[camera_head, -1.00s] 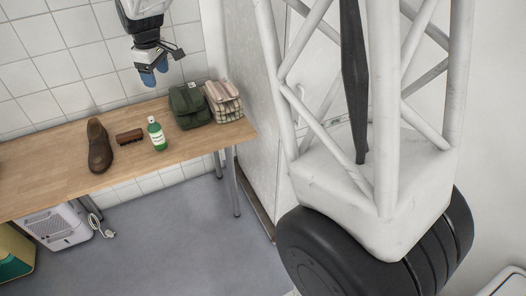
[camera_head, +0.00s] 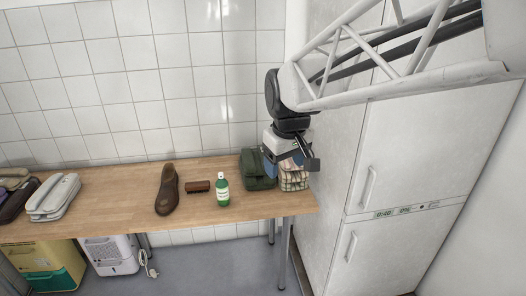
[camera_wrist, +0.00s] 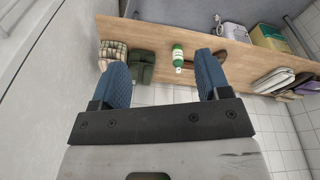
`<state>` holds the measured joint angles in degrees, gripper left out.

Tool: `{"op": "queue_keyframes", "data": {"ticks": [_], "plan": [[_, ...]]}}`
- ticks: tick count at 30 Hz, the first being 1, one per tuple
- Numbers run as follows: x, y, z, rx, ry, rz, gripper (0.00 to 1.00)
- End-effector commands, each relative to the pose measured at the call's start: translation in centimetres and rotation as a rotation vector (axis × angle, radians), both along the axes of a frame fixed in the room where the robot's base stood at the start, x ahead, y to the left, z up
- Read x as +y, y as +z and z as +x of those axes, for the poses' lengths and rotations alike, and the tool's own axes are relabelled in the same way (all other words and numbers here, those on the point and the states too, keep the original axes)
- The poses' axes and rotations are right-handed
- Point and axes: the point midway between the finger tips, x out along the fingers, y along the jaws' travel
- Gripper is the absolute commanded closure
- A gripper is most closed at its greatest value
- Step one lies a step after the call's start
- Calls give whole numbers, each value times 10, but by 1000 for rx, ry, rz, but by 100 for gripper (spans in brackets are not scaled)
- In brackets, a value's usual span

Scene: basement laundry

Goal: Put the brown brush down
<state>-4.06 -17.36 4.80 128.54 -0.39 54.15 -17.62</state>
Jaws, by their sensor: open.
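The brown brush (camera_head: 198,187) lies on the wooden table (camera_head: 110,190), between a brown shoe (camera_head: 167,190) and a green bottle (camera_head: 222,190). My gripper (camera_head: 284,158) is open and empty, to the right of the brush, by the green bag and the checked bag. Its blue fingers are spread wide in the wrist view (camera_wrist: 165,85), with nothing held between them. In the wrist view the green bottle (camera_wrist: 178,57) shows beyond the fingers; the brush is hard to make out there beside it.
A green bag (camera_head: 257,170) and a checked bag (camera_head: 294,178) stand at the table's right end. A white fridge (camera_head: 400,170) stands to the right. Bare tabletop shows left of the shoe.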

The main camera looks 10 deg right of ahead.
Motion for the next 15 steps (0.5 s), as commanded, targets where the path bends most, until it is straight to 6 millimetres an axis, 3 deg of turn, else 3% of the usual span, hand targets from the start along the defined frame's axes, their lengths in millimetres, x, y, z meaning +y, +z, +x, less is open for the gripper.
{"op": "queue_keyframes", "data": {"ticks": [3, 15], "plan": [[-9, -2, -32, -10, -62, 8, 30], [-29, -21, -132, -42, -266, 41, 30]]}}
